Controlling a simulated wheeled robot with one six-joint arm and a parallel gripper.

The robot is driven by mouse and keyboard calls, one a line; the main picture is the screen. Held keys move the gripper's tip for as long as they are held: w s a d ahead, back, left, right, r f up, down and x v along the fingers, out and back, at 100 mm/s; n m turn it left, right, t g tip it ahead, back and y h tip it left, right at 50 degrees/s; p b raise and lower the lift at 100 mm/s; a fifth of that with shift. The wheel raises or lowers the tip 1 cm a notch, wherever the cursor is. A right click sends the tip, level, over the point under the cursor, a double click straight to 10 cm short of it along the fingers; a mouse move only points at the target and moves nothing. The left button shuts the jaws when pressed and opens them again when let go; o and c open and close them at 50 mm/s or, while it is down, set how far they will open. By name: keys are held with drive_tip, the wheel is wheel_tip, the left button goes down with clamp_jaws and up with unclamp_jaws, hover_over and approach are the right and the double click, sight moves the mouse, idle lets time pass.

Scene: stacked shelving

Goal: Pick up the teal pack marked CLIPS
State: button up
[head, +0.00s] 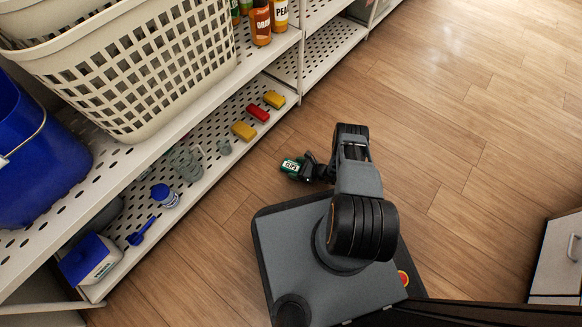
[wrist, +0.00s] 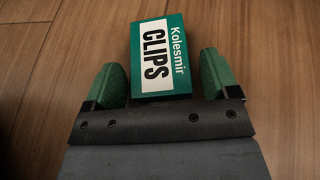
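The teal pack marked CLIPS (wrist: 158,57) shows in the wrist view with its white label facing the camera. In the head view the pack (head: 291,166) is over the wooden floor, in front of the shelf; I cannot tell whether it touches the floor. My gripper (wrist: 160,80) has its green fingers apart, one on each side of the pack's near end. A gap shows between each finger and the pack. In the head view my gripper (head: 306,168) is at the pack's right side, partly hidden by my arm.
White perforated shelving (head: 205,190) runs along the left. Its lower shelf holds yellow and red items (head: 257,112), a blue-lidded jar (head: 164,195) and a blue-and-white box (head: 91,260). A cream basket (head: 135,75) and blue bucket (head: 35,160) stand above.

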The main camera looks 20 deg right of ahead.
drive_tip(key=c, duration=0.8)
